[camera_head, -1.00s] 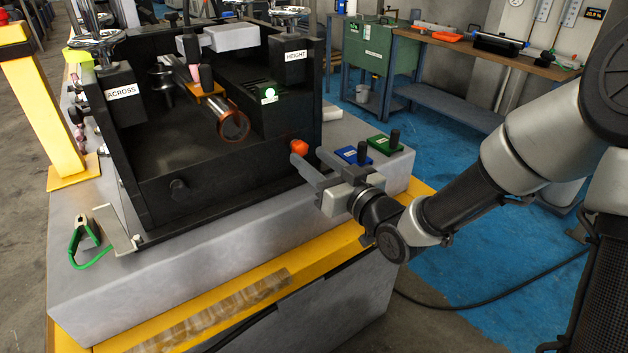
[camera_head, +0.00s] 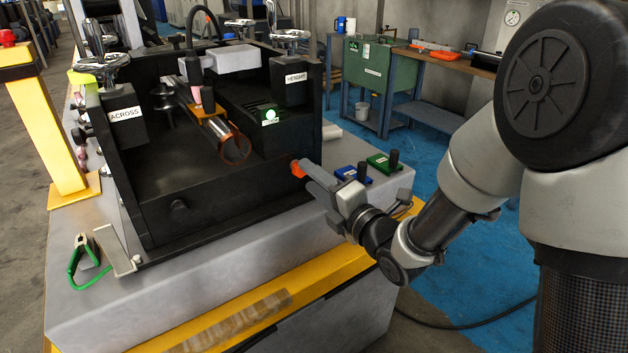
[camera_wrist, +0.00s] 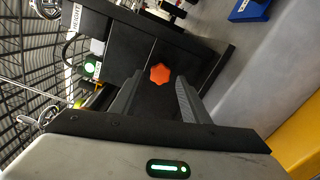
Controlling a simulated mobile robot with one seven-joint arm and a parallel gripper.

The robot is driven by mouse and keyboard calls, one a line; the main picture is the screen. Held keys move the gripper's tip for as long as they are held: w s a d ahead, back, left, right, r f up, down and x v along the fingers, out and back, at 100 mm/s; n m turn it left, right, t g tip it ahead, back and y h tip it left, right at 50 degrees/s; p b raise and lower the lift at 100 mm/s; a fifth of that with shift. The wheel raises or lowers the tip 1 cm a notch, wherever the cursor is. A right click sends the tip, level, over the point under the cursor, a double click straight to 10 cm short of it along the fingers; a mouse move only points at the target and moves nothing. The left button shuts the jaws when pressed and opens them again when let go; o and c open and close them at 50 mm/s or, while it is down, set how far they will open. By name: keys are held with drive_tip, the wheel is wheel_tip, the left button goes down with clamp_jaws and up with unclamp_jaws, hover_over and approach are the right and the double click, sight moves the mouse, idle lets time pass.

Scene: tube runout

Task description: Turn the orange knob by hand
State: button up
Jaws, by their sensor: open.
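The orange knob (camera_head: 297,169) sits on the right end of the black machine's front wall. In the wrist view the lobed knob (camera_wrist: 160,74) faces me, ahead of my open fingers and between them in the picture. My gripper (camera_head: 312,183) is open and empty, with its fingertips close to the knob. In the head view a finger partly covers the knob. I cannot tell whether the fingertips touch it. In the wrist view my two fingers (camera_wrist: 158,100) stand apart on either side of it.
The black machine box (camera_head: 240,195) fills the bench's left.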

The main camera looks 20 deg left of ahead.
drive_tip(key=shift+w, duration=0.1)
idle(0.3)
drive_tip(key=shift+x, duration=1)
drive_tip(key=c, duration=0.8)
drive_tip(key=shift+m, duration=1.2)
drive_tip(key=o, duration=0.9)
